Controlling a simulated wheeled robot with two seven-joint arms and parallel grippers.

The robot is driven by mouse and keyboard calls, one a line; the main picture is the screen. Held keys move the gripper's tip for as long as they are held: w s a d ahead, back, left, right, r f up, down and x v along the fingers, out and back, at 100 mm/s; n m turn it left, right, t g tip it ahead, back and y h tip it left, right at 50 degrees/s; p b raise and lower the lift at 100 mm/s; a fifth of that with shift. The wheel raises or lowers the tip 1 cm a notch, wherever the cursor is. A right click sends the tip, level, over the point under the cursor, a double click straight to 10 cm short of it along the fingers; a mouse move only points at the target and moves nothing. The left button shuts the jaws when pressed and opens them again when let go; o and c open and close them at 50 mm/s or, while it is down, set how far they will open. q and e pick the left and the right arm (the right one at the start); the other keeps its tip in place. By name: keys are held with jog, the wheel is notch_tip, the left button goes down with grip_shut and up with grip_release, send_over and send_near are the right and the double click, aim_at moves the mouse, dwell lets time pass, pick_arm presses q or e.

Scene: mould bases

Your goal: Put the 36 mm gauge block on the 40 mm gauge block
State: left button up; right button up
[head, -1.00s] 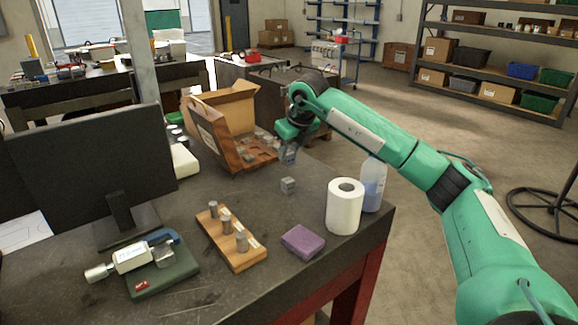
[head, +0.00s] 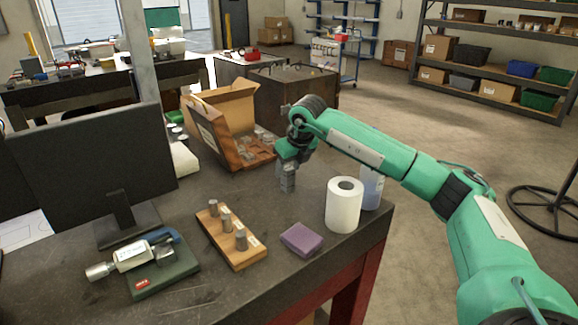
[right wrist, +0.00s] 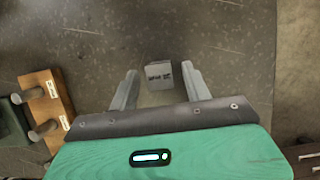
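A small grey gauge block (head: 288,187) stands on the dark bench in the head view, directly below my right gripper (head: 288,171). In the right wrist view the same labelled block (right wrist: 158,76) lies between the fingertips of my right gripper (right wrist: 159,75), with a gap to each finger. The fingers are apart. The label is too small to read surely, so I cannot tell whether it is the 36 mm or the 40 mm block. No second gauge block is clearly made out at the fingers. My left gripper is not in view.
An open wooden case (head: 222,150) with grey pieces stands behind. A paper roll (head: 344,206), a bottle (head: 372,188) and a purple block (head: 301,240) are nearby on the right and front. A wooden stand with pegs (head: 232,238) and a micrometer (head: 133,256) lie front left.

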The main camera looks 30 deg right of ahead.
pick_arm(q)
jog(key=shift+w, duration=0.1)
pick_arm(e)
jog(key=shift+r, duration=0.1)
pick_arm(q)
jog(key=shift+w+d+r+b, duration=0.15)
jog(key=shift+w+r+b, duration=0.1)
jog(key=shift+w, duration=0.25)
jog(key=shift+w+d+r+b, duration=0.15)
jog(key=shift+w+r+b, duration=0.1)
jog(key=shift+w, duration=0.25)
pick_arm(e)
jog(key=v, duration=1.2)
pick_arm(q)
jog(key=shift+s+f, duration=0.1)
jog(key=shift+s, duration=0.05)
pick_arm(e)
jog(key=shift+w+r, duration=0.1)
